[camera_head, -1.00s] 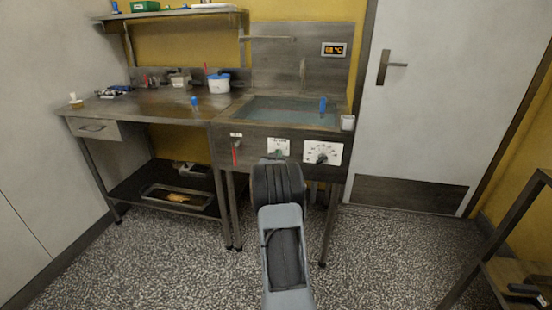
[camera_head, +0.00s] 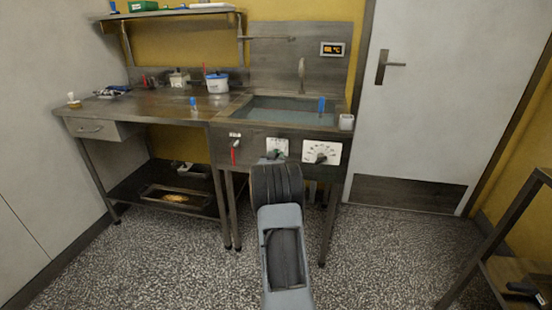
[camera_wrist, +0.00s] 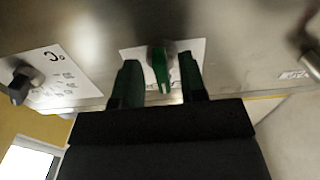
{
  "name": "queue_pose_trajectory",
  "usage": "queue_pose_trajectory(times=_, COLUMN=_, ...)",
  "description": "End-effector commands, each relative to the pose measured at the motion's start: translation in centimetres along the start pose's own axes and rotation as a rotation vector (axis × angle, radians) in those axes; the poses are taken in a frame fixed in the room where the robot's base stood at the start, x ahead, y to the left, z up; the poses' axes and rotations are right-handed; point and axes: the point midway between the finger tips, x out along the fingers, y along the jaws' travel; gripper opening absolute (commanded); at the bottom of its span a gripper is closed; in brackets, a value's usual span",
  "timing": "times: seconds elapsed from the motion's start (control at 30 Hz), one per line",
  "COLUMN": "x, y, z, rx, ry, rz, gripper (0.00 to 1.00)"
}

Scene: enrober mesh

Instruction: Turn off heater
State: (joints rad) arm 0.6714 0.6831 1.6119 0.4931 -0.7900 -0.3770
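The heater cabinet (camera_head: 258,147) has a water basin on top and a front panel with controls. In the wrist view a rotary switch with a green handle (camera_wrist: 160,70) sits on a white label plate (camera_wrist: 191,49). The plate also shows in the head view (camera_head: 285,145). My gripper (camera_wrist: 158,64) is open, one dark green finger on each side of the green handle. I cannot tell whether either finger touches it. In the head view my arm hides most of the gripper.
Left of the switch in the wrist view is a black temperature knob (camera_wrist: 20,83) on a marked scale. A red lever (camera_head: 235,151) hangs at the panel's left in the head view. A lit orange display (camera_head: 333,49) is on the backboard. A workbench (camera_head: 150,104) adjoins the cabinet.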

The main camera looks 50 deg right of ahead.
Motion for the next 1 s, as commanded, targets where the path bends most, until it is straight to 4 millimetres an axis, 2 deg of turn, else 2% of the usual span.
queue_pose_trajectory(times=0.17, x=-0.5, y=-0.1, z=0.0, rx=0.0, ry=-0.002, rz=-0.002, gripper=0.38)
queue_pose_trajectory(times=0.27, x=-1.6, y=-0.1, z=0.0, rx=0.0, ry=-0.003, rz=-0.002, gripper=0.38)
queue_pose_trajectory(times=0.7, x=-10.2, y=0.1, z=-0.1, rx=0.0, ry=-0.001, rz=0.0, gripper=0.38)
queue_pose_trajectory(times=1.0, x=-13.3, y=0.1, z=0.0, rx=0.0, ry=0.0, rz=0.001, gripper=0.38)
